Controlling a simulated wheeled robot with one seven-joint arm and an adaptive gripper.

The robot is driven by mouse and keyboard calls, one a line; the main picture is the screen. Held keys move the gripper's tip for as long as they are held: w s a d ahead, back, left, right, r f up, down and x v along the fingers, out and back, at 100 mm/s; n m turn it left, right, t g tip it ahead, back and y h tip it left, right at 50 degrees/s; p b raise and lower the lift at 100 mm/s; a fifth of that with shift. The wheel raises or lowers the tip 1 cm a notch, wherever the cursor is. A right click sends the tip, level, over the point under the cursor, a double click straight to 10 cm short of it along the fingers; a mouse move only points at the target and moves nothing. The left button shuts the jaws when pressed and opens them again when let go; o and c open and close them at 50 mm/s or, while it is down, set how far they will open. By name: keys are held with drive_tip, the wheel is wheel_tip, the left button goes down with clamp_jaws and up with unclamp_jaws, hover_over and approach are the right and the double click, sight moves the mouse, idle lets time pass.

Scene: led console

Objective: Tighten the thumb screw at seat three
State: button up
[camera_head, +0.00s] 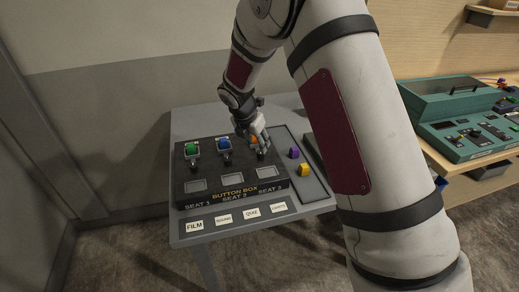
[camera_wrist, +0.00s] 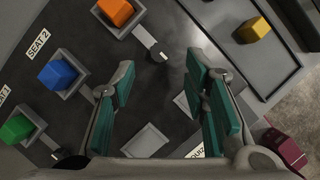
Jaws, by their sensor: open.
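The thumb screw at seat three shows in the wrist view as a small dark-headed fitting (camera_wrist: 157,53) beside the orange button (camera_wrist: 118,10). My gripper (camera_wrist: 160,73) is open and empty, its teal-padded fingers spread apart. The fitting lies just beyond the fingertips, between their lines; I see no contact. In the head view, my gripper (camera_head: 257,147) is over the right end of the black button box (camera_head: 188,185) and partly covers the orange button (camera_head: 253,139). The seat-three screw is hidden there.
The blue button (camera_head: 223,144) and green button (camera_head: 191,149) stand to the left. A side tray (camera_head: 311,188) holds a purple block (camera_head: 294,153) and a yellow block (camera_head: 303,169). A teal console (camera_head: 455,140) stands on the right-hand bench. Labels line the table's front.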

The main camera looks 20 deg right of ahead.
sight(259, 153)
drive_tip(key=shift+x, duration=2.55)
clamp_jaws()
